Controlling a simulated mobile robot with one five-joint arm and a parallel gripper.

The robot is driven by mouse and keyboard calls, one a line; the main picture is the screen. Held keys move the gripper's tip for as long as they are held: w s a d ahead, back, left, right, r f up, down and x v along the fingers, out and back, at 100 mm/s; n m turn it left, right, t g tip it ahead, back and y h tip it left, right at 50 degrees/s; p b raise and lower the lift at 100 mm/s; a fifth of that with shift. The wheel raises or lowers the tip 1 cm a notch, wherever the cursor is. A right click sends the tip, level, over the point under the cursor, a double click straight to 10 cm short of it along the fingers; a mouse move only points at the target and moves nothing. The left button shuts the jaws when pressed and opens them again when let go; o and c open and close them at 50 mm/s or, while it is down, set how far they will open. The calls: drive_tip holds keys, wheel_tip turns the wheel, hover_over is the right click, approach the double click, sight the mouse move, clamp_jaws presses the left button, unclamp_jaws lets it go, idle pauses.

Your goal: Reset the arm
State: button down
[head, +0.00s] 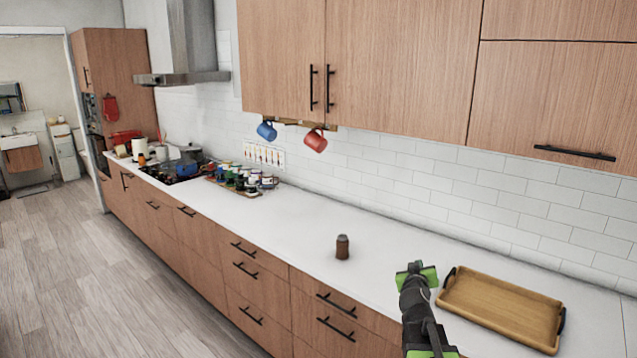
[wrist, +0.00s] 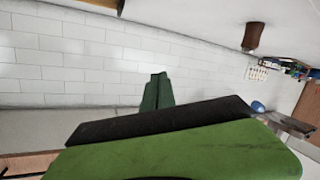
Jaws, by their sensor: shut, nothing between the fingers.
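My gripper (head: 416,270) is at the end of my arm in the lower right of the head view, over the front part of the white counter. It is shut and empty. In the wrist view its green and black finger parts (wrist: 158,95) fill the lower middle, with nothing between them. A small brown shaker-like object (head: 342,247) stands upright on the counter to the left of my gripper, apart from it. A brown object (wrist: 254,37) that looks like the same one shows at the upper right of the tilted wrist view.
A wooden tray (head: 470,316) with dark handles lies on the counter right of my gripper. Blue (head: 267,130) and red (head: 315,140) mugs hang under the upper cabinets (head: 400,70). Several jars and pots stand at the far left. The counter (head: 300,222) between is clear.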

drive_tip(key=s+a+f+m+g+y, duration=0.1)
drive_tip(key=s+a+f+g, duration=0.15)
drive_tip(key=a+f, duration=0.25)
drive_tip(key=s+a+f+g+y, duration=0.1)
drive_tip(key=s+a+f+g, duration=0.1)
drive_tip(key=s+a+f, duration=0.3)
drive_tip(key=s+a+f+g+y, duration=0.1)
drive_tip(key=s+a+f+g, duration=0.2)
drive_tip(key=s, duration=0.2)
drive_tip(key=s+a+f+g+y, duration=0.1)
drive_tip(key=s+a+f+g, duration=0.1)
drive_tip(key=s, duration=0.4)
drive_tip(key=s+a+f+n+g+y, duration=0.1)
drive_tip(key=s+a+f+g+y, duration=0.1)
drive_tip(key=s, duration=0.4)
drive_tip(key=shift+a+f+g, duration=0.8)
drive_tip(key=shift+a+g, duration=0.1)
drive_tip(key=shift+g, duration=0.35)
